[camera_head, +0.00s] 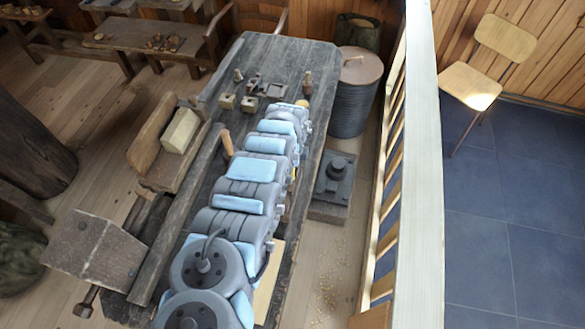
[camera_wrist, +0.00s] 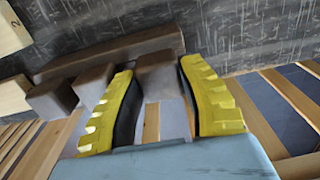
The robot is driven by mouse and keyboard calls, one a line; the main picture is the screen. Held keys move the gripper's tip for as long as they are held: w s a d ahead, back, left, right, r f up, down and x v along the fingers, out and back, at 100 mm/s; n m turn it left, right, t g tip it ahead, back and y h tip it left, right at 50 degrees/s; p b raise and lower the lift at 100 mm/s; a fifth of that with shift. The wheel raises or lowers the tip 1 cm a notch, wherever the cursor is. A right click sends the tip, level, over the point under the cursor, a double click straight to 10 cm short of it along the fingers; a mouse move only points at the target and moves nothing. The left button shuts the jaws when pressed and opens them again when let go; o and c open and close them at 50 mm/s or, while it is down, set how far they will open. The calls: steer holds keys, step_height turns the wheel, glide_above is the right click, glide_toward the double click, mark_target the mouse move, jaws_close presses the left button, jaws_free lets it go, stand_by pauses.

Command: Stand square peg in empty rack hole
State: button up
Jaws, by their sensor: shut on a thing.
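In the wrist view my gripper (camera_wrist: 160,85) shows two yellow fingers with black pads. A brown square-ended block (camera_wrist: 160,76), which looks like the square peg, sits between the fingertips, and the fingers are closed on it. A long brown bar (camera_wrist: 115,52) lies just beyond it on the grey tabletop and may be part of the rack. Two more brown blocks (camera_wrist: 52,97) (camera_wrist: 93,82) stand beside the left finger. I cannot make out an empty hole. In the head view my arm covers the gripper and the held peg.
In the head view, small blocks (camera_head: 227,101) (camera_head: 248,103) and dark small items sit on the bench (camera_head: 290,52) left of my arm. An upright brown piece (camera_head: 307,80) stands near its right edge. A pale railing (camera_head: 420,150) runs along the right. The bench's far end is clear.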

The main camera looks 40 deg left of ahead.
stand_by(0.3)
steer(key=o, duration=1.5)
steer(key=shift+o, duration=0.2)
steer(key=shift+r, duration=0.1)
steer(key=shift+s+r+p, duration=0.1)
steer(key=shift+r+p, duration=1)
steer(key=shift+p, duration=0.1)
steer(key=shift+r+p, duration=2.2)
steer(key=shift+r, duration=0.5)
